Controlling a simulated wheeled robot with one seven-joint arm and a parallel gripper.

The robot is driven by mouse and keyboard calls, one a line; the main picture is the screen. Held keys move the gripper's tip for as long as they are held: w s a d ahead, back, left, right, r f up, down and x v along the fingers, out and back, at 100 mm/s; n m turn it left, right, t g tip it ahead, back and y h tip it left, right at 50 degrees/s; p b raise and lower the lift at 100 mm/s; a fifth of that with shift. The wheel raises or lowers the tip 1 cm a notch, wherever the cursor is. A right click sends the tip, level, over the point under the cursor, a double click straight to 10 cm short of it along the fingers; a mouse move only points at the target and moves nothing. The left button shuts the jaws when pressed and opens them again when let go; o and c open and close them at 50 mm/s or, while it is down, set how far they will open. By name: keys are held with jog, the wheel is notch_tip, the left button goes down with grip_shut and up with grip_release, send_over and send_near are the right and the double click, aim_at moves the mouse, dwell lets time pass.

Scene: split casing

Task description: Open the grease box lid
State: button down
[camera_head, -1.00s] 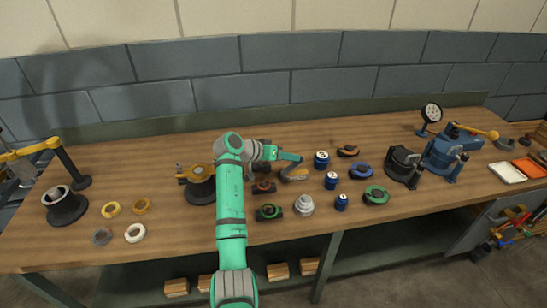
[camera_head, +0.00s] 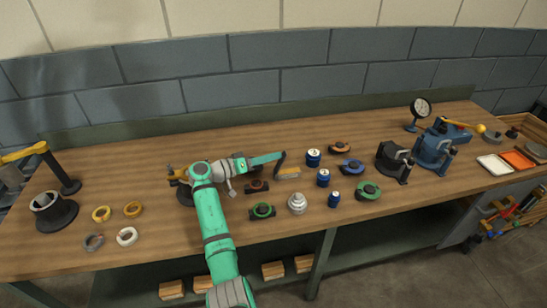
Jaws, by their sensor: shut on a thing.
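The grease box looks to be the small box (camera_head: 289,172) with a pale yellowish inside, on the middle of the bench. A dark narrow piece (camera_head: 279,161), which looks like its lid, stands tilted up at the box's left side. My gripper (camera_head: 279,156) comes in from the left and is shut at the top of this lid. The fingertips are small and partly merge with the lid, so the exact grip is hard to see.
Blue cans (camera_head: 323,178) stand right of the box, and a grey stepped part (camera_head: 297,203) in front. Dark parts with red and green tops (camera_head: 262,211) lie near my arm. A blue vise (camera_head: 434,150) stands farther right.

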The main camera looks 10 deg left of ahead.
jog(key=shift+s+a+f, duration=0.1)
jog(key=shift+a+f, duration=0.05)
jog(key=shift+a, duration=0.1)
jog(key=c, duration=1.7)
grip_release()
jog(key=shift+d, duration=0.15)
jog(key=s+d+r, duration=0.1)
jog(key=s+r, duration=0.3)
jog(key=s+d+r, duration=0.1)
jog(key=s+r, duration=0.3)
jog(key=s, duration=0.1)
jog(key=s+d+r, duration=0.1)
jog(key=s+r, duration=0.3)
jog(key=r, duration=0.1)
jog(key=shift+s, duration=0.35)
jog(key=shift+a, duration=0.1)
